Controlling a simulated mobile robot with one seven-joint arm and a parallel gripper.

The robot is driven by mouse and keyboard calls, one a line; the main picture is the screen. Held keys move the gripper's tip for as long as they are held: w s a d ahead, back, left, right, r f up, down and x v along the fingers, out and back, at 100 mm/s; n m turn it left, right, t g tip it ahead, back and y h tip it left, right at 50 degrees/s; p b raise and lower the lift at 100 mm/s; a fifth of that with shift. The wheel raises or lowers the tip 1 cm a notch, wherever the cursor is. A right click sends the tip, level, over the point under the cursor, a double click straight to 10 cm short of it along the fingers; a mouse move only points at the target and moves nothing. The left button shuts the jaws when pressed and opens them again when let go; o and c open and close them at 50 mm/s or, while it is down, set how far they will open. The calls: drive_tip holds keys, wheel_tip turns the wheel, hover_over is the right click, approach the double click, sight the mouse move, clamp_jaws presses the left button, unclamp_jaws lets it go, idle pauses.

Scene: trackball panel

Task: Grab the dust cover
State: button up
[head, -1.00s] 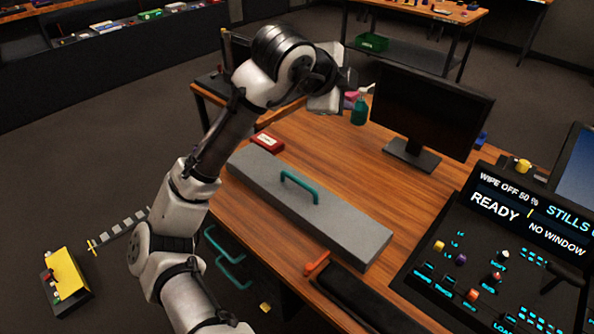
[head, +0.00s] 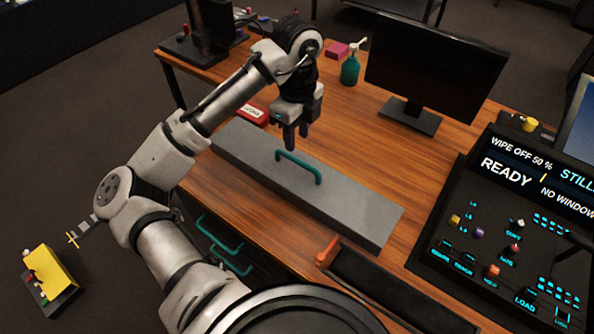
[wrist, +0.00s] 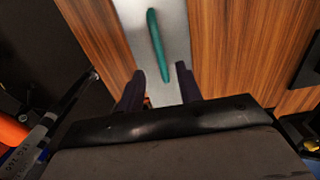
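The dust cover (head: 345,213) is a long grey slab with a teal handle (head: 299,166) on its top. It lies flat on the wooden desk. My gripper (head: 297,138) points down above the cover, at the far left end of the handle. In the wrist view the gripper's two dark fingers (wrist: 158,88) stand apart with nothing between them but the view of the cover (wrist: 178,22) below. The teal handle also shows in the wrist view (wrist: 158,45), ahead of the fingers and roughly in line with the gap. No contact with the handle shows.
A control panel (head: 510,230) is at the right. Teal drawer handles (head: 222,236) stick out below the desk's front edge.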

sight(297, 159)
drive_tip(key=shift+s+f+p, duration=0.1)
drive_tip(key=shift+f+p, duration=0.25)
drive_tip(key=shift+f, duration=4.05)
clamp_jaws()
